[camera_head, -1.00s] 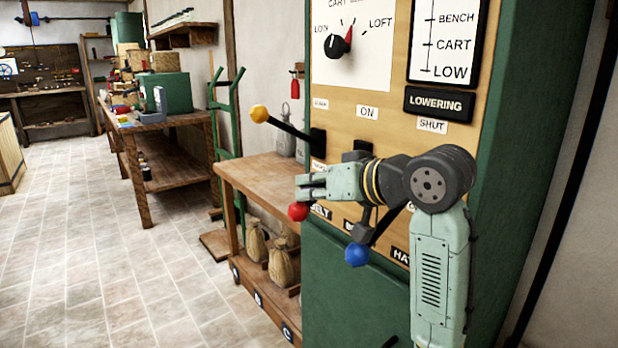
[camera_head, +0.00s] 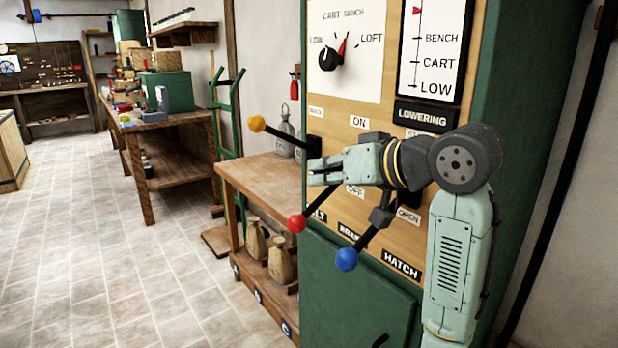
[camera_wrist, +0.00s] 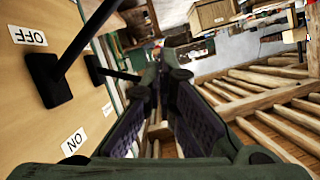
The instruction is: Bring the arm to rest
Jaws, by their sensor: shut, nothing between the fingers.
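My gripper (camera_head: 318,170) is shut and empty, held in front of the wooden control panel (camera_head: 372,95). It points left in the head view, just above the red-knobbed lever (camera_head: 297,223) and the blue-knobbed lever (camera_head: 347,259). A yellow-knobbed lever (camera_head: 256,123) sticks out to the left, beyond my fingertips. In the wrist view my closed fingers (camera_wrist: 160,85) reach away from the camera, with a black lever (camera_wrist: 75,55) and the panel close on the left. My forearm hides part of the panel and its labels.
A dial (camera_head: 329,58) and a LOWERING sign (camera_head: 422,115) are on the panel. A wooden bench (camera_head: 265,180) stands left of the green cabinet (camera_head: 355,290), with sacks (camera_head: 282,258) on its lower shelf. The tiled floor (camera_head: 95,250) at left is open.

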